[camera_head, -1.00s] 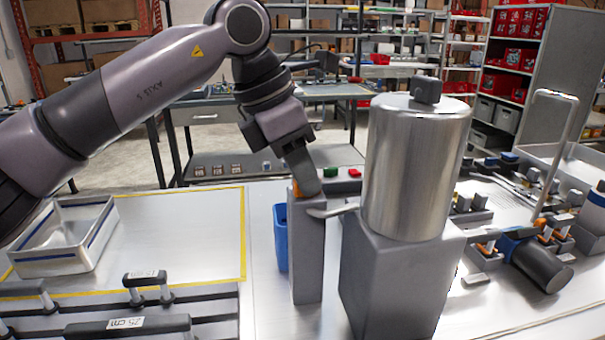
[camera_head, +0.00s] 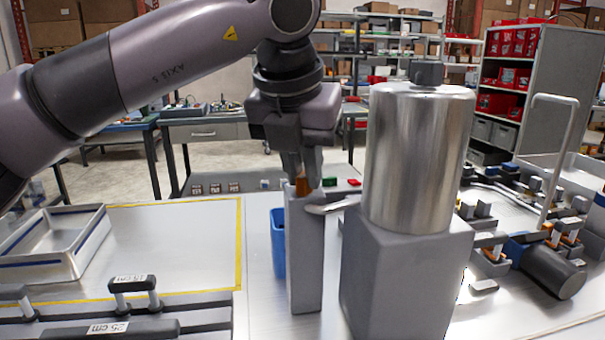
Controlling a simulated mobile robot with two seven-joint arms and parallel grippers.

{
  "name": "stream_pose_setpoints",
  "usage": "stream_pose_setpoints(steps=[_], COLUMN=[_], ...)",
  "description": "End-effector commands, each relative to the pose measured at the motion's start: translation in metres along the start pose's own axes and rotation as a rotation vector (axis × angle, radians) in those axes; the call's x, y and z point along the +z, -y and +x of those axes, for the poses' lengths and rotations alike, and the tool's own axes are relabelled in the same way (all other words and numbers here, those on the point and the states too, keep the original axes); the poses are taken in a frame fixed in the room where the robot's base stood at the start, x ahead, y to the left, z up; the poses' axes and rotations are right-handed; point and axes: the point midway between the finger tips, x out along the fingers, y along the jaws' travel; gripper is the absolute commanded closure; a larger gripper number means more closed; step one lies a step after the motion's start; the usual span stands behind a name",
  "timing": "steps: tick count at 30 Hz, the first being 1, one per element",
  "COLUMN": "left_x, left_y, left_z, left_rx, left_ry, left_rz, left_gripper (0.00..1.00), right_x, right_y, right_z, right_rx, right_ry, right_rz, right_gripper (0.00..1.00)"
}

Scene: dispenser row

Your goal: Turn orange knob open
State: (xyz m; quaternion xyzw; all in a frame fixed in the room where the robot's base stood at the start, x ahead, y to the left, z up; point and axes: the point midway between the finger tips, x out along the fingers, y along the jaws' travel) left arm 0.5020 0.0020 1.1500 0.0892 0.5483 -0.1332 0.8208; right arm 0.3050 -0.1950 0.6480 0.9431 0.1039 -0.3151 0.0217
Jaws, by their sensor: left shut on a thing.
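The orange knob (camera_head: 302,187) sits on top of a narrow grey post (camera_head: 306,255), beside a metal cylinder tank (camera_head: 416,160) on a grey block (camera_head: 405,285). A thin metal spout (camera_head: 333,206) runs from the tank across to the post. My left gripper (camera_head: 301,180) points down from above and is shut on the orange knob, its fingers hiding part of it. My right gripper is not in view.
A blue container (camera_head: 278,242) stands just left of the post. A white tray (camera_head: 55,245) and grey handled bars (camera_head: 130,300) lie at left. Several fittings and a dark cylinder (camera_head: 548,268) crowd the right side. The yellow-edged area (camera_head: 175,235) is mostly clear.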

Motion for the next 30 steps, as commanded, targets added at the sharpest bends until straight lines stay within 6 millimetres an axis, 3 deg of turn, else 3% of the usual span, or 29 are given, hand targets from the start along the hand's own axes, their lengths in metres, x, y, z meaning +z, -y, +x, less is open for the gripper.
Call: stream_pose_setpoints(steps=[15, 30], left_x=[0.0015, 0.0017], left_y=[0.0025, 0.0029], left_z=[-0.0012, -0.0011], left_rx=[0.156, 0.203], left_ry=[0.004, 0.003], left_rz=[-0.379, -0.495], left_gripper=[1.00, 1.00], right_x=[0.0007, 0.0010], right_y=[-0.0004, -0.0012], right_z=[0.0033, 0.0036], right_rx=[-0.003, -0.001], right_ry=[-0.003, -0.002], right_rz=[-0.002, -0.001], right_gripper=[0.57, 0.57])
